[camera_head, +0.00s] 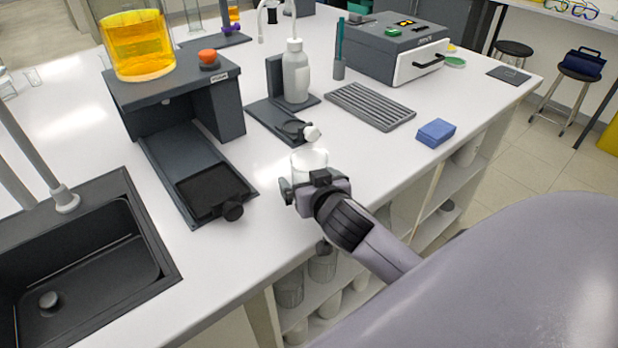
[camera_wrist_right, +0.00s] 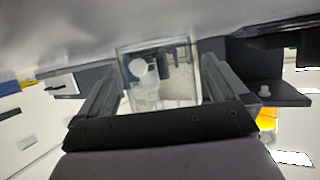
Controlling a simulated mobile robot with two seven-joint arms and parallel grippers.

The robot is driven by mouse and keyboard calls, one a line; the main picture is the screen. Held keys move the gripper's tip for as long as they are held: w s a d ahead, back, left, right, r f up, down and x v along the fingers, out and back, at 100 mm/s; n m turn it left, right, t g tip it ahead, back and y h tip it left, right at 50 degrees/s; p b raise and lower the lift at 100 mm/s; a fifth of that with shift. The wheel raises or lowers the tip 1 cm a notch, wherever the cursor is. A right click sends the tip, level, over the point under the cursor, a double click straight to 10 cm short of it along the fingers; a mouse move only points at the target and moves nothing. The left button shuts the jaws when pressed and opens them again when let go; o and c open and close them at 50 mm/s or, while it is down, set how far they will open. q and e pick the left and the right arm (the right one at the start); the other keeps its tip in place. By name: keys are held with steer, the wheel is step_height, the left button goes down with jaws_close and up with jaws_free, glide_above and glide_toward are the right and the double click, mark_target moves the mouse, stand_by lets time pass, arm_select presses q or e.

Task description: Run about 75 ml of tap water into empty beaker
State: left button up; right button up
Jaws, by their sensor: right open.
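A clear, empty-looking beaker (camera_head: 309,160) stands on the white bench near its front edge. My right gripper (camera_head: 308,186) is right at the beaker, on its near side. In the right wrist view the beaker (camera_wrist_right: 158,75) shows between the two spread fingers of my gripper (camera_wrist_right: 160,85); I cannot tell whether either finger touches it. The grey tap pipe (camera_head: 36,155) rises at the left edge beside the black sink (camera_head: 85,250); its spout is not clearly visible. My left gripper is out of view.
Left of the beaker is a dark stand with a tray (camera_head: 212,190) and a yellow-filled vessel (camera_head: 138,45) on top. Behind it are a white bottle (camera_head: 296,72) on a dark base and a grey ribbed rack (camera_head: 370,106). A blue pad (camera_head: 436,132) lies right. Bare bench lies between stand and beaker.

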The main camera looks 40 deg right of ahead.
steer(key=c, duration=1)
steer(key=shift+c, duration=0.2)
steer(key=shift+r, duration=0.15)
step_height(320, 180, up, 20)
